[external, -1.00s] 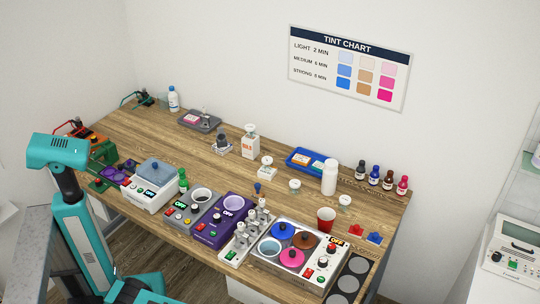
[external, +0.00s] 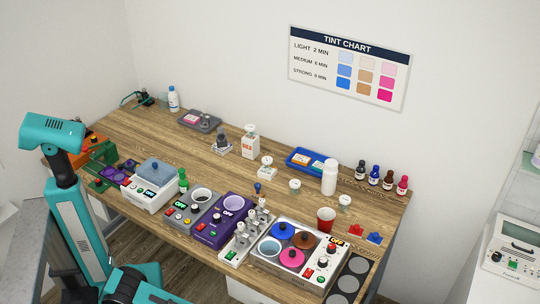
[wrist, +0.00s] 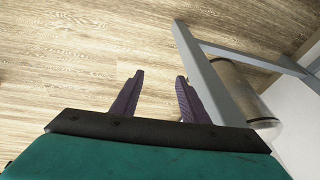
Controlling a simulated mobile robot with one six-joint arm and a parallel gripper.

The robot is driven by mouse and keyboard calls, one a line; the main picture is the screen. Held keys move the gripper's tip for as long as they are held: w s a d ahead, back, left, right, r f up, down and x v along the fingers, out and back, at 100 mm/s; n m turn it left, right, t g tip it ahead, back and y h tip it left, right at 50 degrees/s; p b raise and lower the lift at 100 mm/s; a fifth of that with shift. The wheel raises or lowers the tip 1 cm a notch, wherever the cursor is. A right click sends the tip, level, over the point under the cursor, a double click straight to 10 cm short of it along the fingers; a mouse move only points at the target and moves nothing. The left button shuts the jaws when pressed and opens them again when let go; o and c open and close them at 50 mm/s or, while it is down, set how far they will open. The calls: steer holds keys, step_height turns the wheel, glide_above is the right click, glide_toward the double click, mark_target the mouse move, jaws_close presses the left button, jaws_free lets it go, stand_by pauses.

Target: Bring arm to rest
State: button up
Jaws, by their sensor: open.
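My arm stands at the left of the external view, with its upper teal link (external: 52,132) raised beside the left end of the workbench. My gripper (wrist: 160,82) shows in the wrist view. Its two dark purple fingers are apart with nothing between them. The fingers point over a light wood floor (wrist: 70,60). I cannot make out the fingers in the external view.
A grey metal frame (wrist: 210,80) runs close by the right finger, with a metallic cylinder (wrist: 250,95) behind it. The wooden workbench (external: 135,125) carries a white box with a blue-grey lid (external: 157,172), a purple device (external: 222,222) and several bottles.

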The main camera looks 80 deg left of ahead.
steer(key=s+a+r+n+g+p, duration=0.1)
steer(key=s+a+n+g+p, duration=0.1)
steer(key=s+a, duration=0.6)
steer(key=s+a+r+n+g+p, duration=0.1)
steer(key=s+a+n+g+p, duration=0.2)
steer(key=s+a, duration=0.5)
steer(key=s+a+r+n+g+y+p, duration=0.1)
steer(key=s+a, duration=0.7)
steer(key=s, duration=1)
steer(key=n+g+p, duration=0.1)
steer(key=n+g, duration=0.1)
steer(key=g, duration=0.1)
steer(key=shift+s+p, duration=0.15)
steer(key=shift+p, duration=0.25)
